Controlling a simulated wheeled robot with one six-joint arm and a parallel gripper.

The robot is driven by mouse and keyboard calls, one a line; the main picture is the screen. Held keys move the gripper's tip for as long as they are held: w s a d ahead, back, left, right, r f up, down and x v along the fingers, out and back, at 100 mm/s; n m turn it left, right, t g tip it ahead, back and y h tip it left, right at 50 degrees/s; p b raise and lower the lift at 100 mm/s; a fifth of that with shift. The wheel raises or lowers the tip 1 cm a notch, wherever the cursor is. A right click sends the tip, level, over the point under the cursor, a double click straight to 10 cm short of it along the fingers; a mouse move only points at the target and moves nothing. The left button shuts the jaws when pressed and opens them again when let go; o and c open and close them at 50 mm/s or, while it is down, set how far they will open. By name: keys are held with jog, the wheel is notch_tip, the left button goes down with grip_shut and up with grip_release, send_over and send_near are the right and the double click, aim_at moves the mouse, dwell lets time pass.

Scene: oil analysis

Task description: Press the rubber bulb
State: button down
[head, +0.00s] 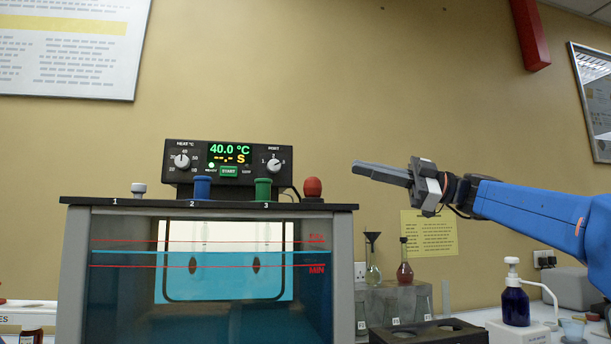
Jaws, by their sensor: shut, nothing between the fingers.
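The red rubber bulb (313,187) stands upright at the right end of the top of a liquid bath (345,240). My gripper (356,170) is shut and empty, with its fingers pointing left. In the picture its fingertips are a little to the right of the bulb and slightly above it, with a visible gap. I cannot tell from this one view whether they are at the same depth.
A control box (228,168) reading 40.0 °C stands on the bath, behind a blue stopper (202,188) and a green stopper (263,190). Flasks (404,272) and a dark blue pump bottle (515,305) stand at the right.

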jog(key=shift+a, duration=0.2)
notch_tip(320, 180, up, 2)
send_over(313, 188)
jog(key=s+d, duration=0.2)
jog(key=s, duration=0.1)
jog(key=shift+w+d+f, duration=0.1)
jog(key=shift+w+f, duration=0.25)
jog(key=shift+w, duration=0.2)
jog(key=shift+w+d+f, duration=0.1)
jog(key=shift+w+f, duration=0.25)
jog(key=shift+w, duration=0.2)
jog(key=shift+w+f, duration=0.5)
jog(key=shift+f, duration=0.1)
jog(key=shift+f, duration=1)
